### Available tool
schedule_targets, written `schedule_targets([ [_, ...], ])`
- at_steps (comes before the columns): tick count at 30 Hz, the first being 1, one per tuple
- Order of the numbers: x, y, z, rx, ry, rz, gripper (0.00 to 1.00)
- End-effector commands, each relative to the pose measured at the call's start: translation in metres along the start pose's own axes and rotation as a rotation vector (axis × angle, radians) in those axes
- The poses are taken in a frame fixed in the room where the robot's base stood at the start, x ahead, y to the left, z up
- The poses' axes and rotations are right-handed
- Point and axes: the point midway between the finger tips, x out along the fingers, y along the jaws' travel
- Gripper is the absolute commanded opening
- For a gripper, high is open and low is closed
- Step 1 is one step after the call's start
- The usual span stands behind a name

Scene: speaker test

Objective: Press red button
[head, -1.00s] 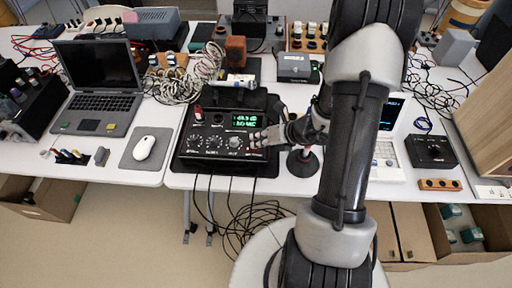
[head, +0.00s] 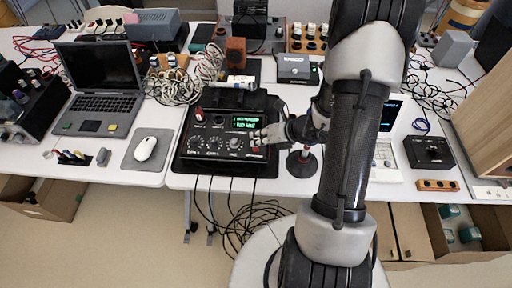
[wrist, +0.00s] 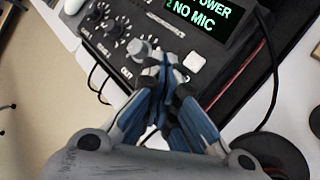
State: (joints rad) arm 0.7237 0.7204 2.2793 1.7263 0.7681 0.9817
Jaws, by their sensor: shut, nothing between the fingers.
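A black control box (head: 200,158) with knobs and a lit green display (head: 246,122) sits on the table in the head view. A small red patch (head: 255,150), which looks like the red button, shows at its front right, just below my fingertips. My gripper (head: 256,137) is shut and empty over the box's right side. In the wrist view my gripper (wrist: 164,62) is between a silver knob (wrist: 138,48) and a white square button (wrist: 194,61). No red button shows there; the fingers may hide it. I cannot tell whether the fingertips touch the panel.
A red switch (head: 199,113) stands at the box's back left. A laptop (head: 100,90) and a mouse (head: 145,148) are at left. A round dark stand (head: 302,164) is close to the right of the box. Cables hang off the front edge.

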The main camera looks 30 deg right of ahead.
Motion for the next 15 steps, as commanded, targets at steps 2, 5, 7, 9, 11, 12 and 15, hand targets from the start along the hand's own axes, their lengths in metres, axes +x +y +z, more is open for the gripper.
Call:
schedule_targets([
  [2, 0.0, 0.0, 0.0, 0.0, 0.0, 0.0, 0.0],
  [5, -0.003, 0.003, 0.003, 0.0, 0.0, 0.0, 0.0],
  [7, -0.008, 0.005, 0.006, 0.0, 0.0, 0.0, 0.0],
  [9, -0.013, 0.009, 0.009, -0.001, -0.001, 0.0, 0.0],
  [11, -0.018, 0.013, 0.013, -0.001, -0.001, 0.0, 0.0],
  [12, -0.02, 0.015, 0.015, -0.001, -0.001, 0.0, 0.0],
  [15, -0.027, 0.02, 0.02, -0.001, -0.001, 0.0, 0.0],
])
